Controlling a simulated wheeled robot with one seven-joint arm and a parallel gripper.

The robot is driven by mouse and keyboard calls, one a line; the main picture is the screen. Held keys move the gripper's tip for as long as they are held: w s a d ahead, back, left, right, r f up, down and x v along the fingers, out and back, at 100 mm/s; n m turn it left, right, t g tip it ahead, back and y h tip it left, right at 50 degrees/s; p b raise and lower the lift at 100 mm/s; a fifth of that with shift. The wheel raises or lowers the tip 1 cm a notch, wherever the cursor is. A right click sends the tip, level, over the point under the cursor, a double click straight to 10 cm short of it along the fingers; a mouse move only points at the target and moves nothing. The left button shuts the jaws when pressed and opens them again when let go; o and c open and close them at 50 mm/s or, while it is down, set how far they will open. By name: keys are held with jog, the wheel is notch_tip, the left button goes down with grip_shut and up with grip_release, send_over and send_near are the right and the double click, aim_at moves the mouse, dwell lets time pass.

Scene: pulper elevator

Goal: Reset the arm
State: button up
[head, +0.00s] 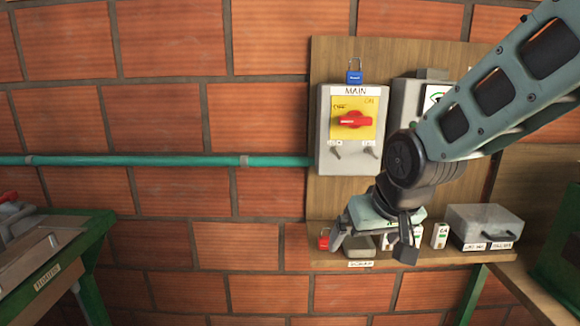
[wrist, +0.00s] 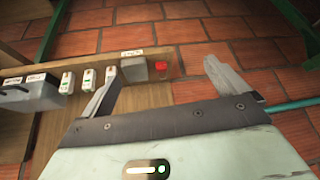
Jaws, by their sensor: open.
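My gripper (head: 371,246) hangs in front of the wooden board, at the height of its lower shelf, with my arm reaching in from the upper right. Its two fingers are spread apart and nothing is between them; the wrist view also shows the open gripper (wrist: 165,90). In the head view it partly covers the small items on the shelf. The grey MAIN switch box (head: 352,165) is on the board, up and left of the gripper. Its red knob (head: 352,120) sits on a yellow plate. A blue padlock (head: 354,73) is on top of the box.
The wooden shelf (head: 345,262) holds a red padlock (head: 323,241), a grey box with a handle (head: 483,224) and small labelled items. A teal pipe (head: 150,160) runs along the brick wall. A green-framed bench (head: 75,240) stands at left.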

jog(key=s+f+n+g, duration=0.2)
jog(key=s, duration=1)
jog(key=s+d+f+n+g, duration=0.1)
jog(key=s+f+n+g, duration=0.1)
jog(key=s, duration=0.9)
jog(key=shift+s+f+n+g+h, duration=0.4)
jog(key=shift+n+g, duration=0.3)
jog(key=shift+n, duration=0.1)
jog(key=shift+a, duration=0.3)
